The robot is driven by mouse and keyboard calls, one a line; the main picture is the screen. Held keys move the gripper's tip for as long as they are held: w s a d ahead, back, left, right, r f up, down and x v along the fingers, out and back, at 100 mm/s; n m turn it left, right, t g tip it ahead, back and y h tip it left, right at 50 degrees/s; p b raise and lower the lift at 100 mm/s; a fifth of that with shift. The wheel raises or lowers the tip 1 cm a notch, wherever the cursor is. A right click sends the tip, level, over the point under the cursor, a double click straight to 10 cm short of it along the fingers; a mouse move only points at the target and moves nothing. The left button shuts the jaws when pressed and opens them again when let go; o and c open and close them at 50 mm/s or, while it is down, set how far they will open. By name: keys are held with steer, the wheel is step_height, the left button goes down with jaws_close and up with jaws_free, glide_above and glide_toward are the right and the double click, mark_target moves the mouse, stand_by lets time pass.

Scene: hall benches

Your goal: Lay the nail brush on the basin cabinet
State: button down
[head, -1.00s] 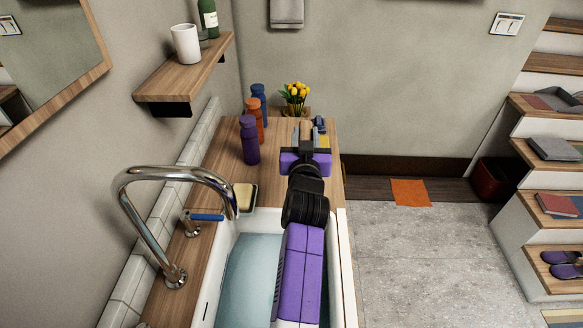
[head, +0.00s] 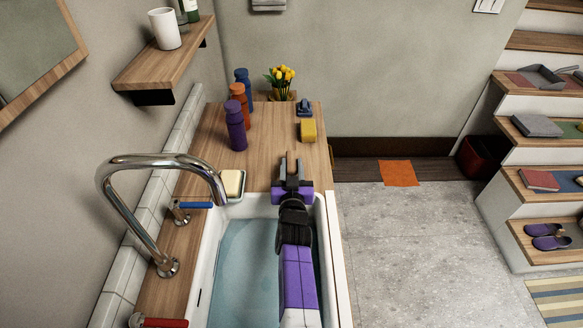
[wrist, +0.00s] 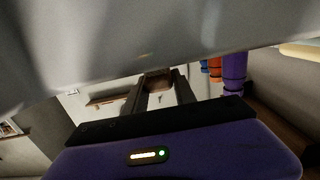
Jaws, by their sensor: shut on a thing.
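My gripper (head: 291,163) is shut on a small brown block, which I take to be the nail brush (wrist: 157,83). In the wrist view the block sits between the two fingertips; in the head view little of it shows. The gripper is above the near part of the wooden top of the basin cabinet (head: 265,168), by the basin's far rim. The cabinet top looks bare between the gripper and the things farther back. I cannot tell how high the brush is.
A yellow sponge (head: 308,130) and a small blue object (head: 305,108) lie at the back right. Purple (head: 236,126), orange and blue bottles stand at the left; yellow flowers (head: 281,78) are behind. Soap (head: 232,183), a tap (head: 165,165) and the water-filled basin (head: 245,260) are nearer.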

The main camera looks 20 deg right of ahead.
steer(key=shift+f, duration=0.2)
steer(key=shift+f, duration=0.15)
steer(key=c, duration=1)
jaws_free()
steer(key=shift+r, duration=0.35)
steer(key=shift+s+a+f, duration=0.1)
steer(key=shift+s+a, duration=0.25)
steer(key=shift+s, duration=0.25)
steer(key=shift+p+v, duration=0.8)
steer(key=shift+v, duration=4.55)
steer(key=shift+d, duration=0.1)
